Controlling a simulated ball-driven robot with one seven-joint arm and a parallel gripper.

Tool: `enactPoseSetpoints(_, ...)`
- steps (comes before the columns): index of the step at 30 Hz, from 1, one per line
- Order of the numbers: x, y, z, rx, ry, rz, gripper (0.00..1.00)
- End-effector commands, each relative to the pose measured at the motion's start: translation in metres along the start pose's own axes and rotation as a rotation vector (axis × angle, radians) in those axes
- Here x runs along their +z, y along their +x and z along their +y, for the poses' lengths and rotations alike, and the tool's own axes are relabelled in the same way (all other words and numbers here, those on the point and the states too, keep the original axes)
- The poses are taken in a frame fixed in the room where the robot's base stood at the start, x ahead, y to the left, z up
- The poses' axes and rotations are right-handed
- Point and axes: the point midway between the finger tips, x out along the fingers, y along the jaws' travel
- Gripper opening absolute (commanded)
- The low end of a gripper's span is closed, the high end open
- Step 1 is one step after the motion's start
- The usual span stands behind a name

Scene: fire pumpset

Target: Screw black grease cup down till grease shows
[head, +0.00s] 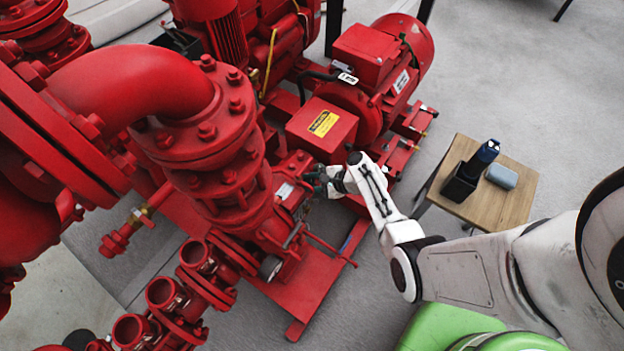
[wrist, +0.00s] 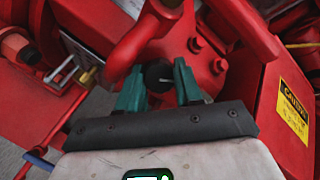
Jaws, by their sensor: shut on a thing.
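The black grease cup (wrist: 158,74) shows in the wrist view as a small dark round cap between the green fingers of my gripper (wrist: 157,88). The fingers are shut on it from both sides. Its lower part and thread are hidden, and I see no grease around it. In the head view my gripper (head: 322,182) is at the side of the red pump (head: 290,195), below the red guard box with the yellow label. The cup cannot be made out there.
A red curved pipe (wrist: 140,45) and bolted flange sit close to the fingers. The red guard box (head: 321,127) is just beyond. A small wooden table (head: 515,200) with a black holder, a dark-blue tool and a grey-blue case stands right. Grey floor is clear around it.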

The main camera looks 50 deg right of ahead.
Motion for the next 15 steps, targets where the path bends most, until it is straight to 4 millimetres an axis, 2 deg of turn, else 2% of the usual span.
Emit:
enactPoseSetpoints(6,0.0001,-0.0009,0.0003,-0.026,0.101,0.001,0.04)
enactPoseSetpoints(15,-0.001,-0.0007,0.0012,-0.04,0.155,0.002,0.04)
